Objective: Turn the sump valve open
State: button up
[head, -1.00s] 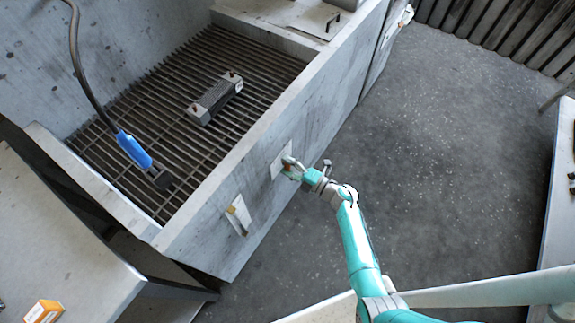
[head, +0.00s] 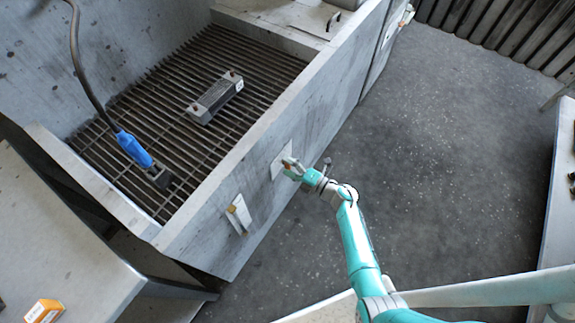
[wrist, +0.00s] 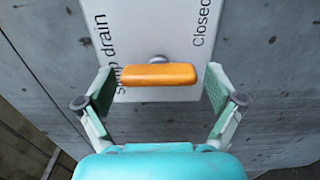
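The sump valve has an orange handle (wrist: 158,75) on a white plate (wrist: 150,30) lettered "drain" and "Closed", partly covered by the handle and finger. In the wrist view the handle lies crosswise. My gripper (wrist: 160,88) is open, with one finger on each side of the handle. The left finger is at or very near the handle's left end; a small gap shows at the right end. In the head view my gripper (head: 288,168) is at the plate (head: 281,160) on the front wall of the sink, and it hides most of the handle.
The grey sink (head: 240,165) holds a grating with a finned block (head: 215,97) and a blue-handled tool (head: 135,150) on a hose. A second white plate (head: 238,214) is left of my gripper. A bench (head: 60,240) stands at lower left. The floor right of the sink is clear.

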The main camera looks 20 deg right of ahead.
jog(key=v, duration=1.2)
dwell(0.6)
